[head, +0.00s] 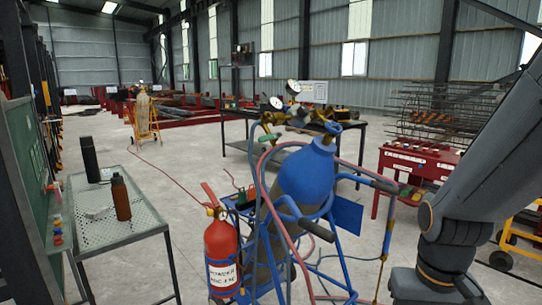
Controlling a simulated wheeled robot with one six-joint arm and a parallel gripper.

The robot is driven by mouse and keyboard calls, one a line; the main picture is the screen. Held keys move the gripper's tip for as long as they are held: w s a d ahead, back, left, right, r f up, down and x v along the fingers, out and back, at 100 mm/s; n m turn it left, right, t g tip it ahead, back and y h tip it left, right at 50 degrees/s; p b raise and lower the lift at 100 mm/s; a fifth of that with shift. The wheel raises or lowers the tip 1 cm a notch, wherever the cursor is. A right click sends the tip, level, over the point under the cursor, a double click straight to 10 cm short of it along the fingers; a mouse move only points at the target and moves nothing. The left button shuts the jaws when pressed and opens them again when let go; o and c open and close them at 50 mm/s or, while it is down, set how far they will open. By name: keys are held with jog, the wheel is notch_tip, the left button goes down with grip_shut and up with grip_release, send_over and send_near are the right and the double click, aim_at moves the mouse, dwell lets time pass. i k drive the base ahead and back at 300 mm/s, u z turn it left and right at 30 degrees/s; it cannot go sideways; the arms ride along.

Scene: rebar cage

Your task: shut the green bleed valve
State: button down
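A small green part (268,138), which may be the green bleed valve, shows at the left of the brass regulator fittings (298,121) on top of the gas cylinders. It is too small to tell whether it is open or shut. Two round gauges (293,87) stand by the fittings. A blue valve handwheel (332,128) sits on top of the blue-shouldered cylinder (305,175). Another green piece (405,190) is on the torch at the right of the cart. My arm fills the right side; my gripper is out of view.
A red fire extinguisher (221,255) stands at the cart's left. Hoses (262,195) loop around the cylinders. A mesh table (103,232) with two bottles stands at the left, a red tool cabinet (420,162) at the right. Open floor (185,155) lies behind.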

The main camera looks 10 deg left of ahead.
aim_at(268, 137)
jog(key=u, duration=1.6)
jog(key=i, duration=0.75)
jog(key=z, duration=1.05)
